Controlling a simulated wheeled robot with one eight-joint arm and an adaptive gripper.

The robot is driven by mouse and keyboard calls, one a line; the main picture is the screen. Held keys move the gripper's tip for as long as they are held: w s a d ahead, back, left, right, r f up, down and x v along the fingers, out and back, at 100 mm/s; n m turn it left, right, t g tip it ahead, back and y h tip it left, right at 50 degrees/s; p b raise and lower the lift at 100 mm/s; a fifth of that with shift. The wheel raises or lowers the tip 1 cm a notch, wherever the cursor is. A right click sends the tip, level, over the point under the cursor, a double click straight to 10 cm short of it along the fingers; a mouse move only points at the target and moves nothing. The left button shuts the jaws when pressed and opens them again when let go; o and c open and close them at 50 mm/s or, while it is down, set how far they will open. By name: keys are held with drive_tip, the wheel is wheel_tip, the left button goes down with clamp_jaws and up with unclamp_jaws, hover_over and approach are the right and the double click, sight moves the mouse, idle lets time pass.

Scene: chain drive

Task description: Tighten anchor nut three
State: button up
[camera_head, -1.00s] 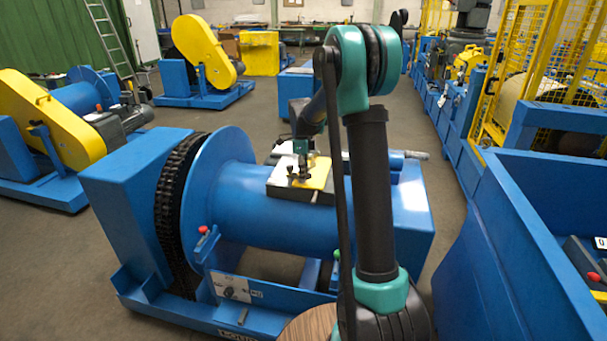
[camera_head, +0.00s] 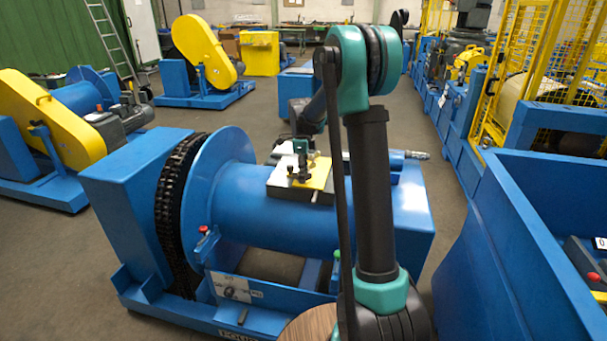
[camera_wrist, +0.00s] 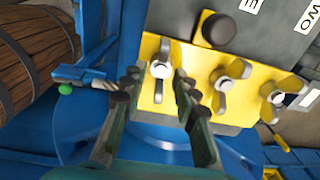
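I cannot read which is number three. My gripper (camera_wrist: 158,82) is open, its two dark fingers on either side of the left wing nut with gaps showing. Contact with the nut is not visible. In the head view my gripper (camera_head: 301,172) is over the yellow-topped plate on the blue drum, and the nuts are too small to make out.
A black knob (camera_wrist: 217,30) stands on the grey panel beside the plate. The blue drum (camera_head: 270,205) has a chain (camera_head: 172,220) at its left. A wooden barrel (camera_wrist: 35,55) shows at the wrist view's left.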

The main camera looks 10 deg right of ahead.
wheel_tip(320, 180, up, 12)
drive_tip(key=shift+a, duration=0.3)
drive_tip(key=shift+s, duration=0.1)
idle(0.3)
